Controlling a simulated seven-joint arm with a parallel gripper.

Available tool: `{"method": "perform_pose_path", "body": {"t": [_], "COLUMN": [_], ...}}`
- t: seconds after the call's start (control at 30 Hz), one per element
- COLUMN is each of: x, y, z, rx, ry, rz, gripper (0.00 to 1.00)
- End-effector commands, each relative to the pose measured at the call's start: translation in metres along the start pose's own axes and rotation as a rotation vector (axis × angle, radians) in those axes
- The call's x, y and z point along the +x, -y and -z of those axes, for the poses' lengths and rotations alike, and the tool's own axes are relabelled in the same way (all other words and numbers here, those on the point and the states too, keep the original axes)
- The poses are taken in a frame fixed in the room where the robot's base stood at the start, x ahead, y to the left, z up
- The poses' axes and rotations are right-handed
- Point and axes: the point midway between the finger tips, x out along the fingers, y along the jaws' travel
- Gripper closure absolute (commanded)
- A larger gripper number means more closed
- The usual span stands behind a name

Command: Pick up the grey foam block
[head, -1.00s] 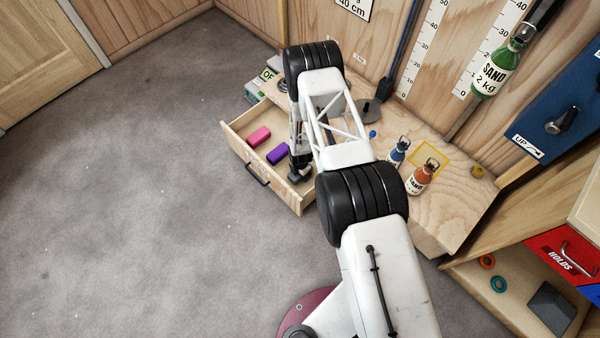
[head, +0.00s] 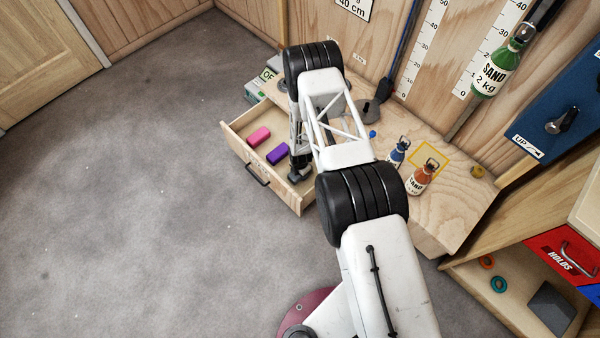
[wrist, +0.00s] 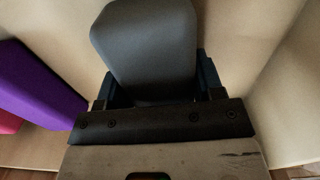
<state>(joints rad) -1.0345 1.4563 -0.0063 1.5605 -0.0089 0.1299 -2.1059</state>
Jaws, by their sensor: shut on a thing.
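The grey foam block (wrist: 147,45) fills the top middle of the wrist view, between the fingers of my gripper (wrist: 155,88). The fingers press on its two sides, so my gripper is shut on it. In the head view my gripper (head: 297,172) is low at the right end of the open drawer (head: 235,142). There the block is mostly hidden by the gripper and arm. Whether it touches the drawer floor is not clear.
A purple block (head: 265,152) and a pink block (head: 259,136) lie in the drawer, left of my gripper. The drawer walls stand close around. Blue (head: 399,152) and orange (head: 421,178) sand bottles stand on the bench (head: 450,212).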

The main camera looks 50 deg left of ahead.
Motion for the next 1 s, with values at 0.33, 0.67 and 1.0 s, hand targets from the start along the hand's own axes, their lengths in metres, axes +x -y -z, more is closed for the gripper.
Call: {"method": "perform_pose_path", "body": {"t": [0.33, 0.67, 1.0], "x": [-0.007, -0.033, -0.076], "y": [0.0, -0.001, -0.001], "z": [0.0, 0.0, 0.0], "rx": [0.0, 0.0, 0.0], "ry": [0.0, 0.0, 0.0], "rz": [0.0, -0.001, -0.001], "gripper": [0.62, 0.62, 0.62]}}
